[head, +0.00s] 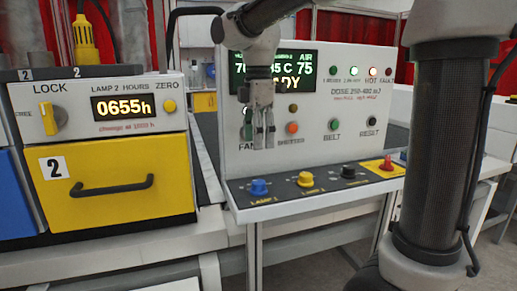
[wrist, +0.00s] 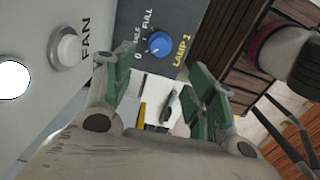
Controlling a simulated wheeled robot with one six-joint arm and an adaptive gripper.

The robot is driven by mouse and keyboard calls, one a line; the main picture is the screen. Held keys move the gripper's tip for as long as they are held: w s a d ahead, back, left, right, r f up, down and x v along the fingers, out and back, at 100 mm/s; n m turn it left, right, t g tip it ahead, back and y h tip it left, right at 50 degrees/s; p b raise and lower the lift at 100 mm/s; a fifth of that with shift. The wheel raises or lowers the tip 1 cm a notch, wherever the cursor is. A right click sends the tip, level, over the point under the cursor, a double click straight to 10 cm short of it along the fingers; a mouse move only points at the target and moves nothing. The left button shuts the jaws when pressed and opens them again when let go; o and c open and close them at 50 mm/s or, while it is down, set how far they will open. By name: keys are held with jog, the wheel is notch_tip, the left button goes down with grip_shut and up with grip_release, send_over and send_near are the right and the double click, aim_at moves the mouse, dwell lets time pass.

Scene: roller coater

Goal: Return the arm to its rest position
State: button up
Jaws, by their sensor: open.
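My gripper (head: 264,133) hangs pointing down in front of the upright control panel (head: 340,149), over its sloped front shelf. In the wrist view my gripper (wrist: 160,85) shows two green-padded fingers apart, with nothing between them. The blue LAMP 1 knob (head: 259,187) is below the fingers in the head view. That blue knob also shows beyond the fingers in the wrist view (wrist: 159,44). The panel's FAN button (wrist: 67,49) is left of the fingers there. My arm comes down from the top of the head view and covers part of the panel display (head: 298,73).
A yellow drawer (head: 115,205) marked 2 stands at left under a LAMP 2 HOURS readout (head: 124,106) of 0655h. Yellow, black and red knobs line the shelf right of the blue one. A red curtain (head: 350,24) hangs behind.

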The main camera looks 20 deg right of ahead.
dwell(0.4)
jog(key=s+d+f+m+t, duration=0.2)
jog(key=s+d+f+m, duration=0.1)
jog(key=s+d+m, duration=0.4)
jog(key=s+d+f+m+t, duration=0.2)
jog(key=s+d+f+m, duration=0.1)
jog(key=s+d+m, duration=0.5)
jog(key=s+m, duration=0.3)
jog(key=s, duration=0.1)
jog(key=shift+s+f, duration=0.2)
jog(key=shift+f, duration=0.15)
dwell(0.8)
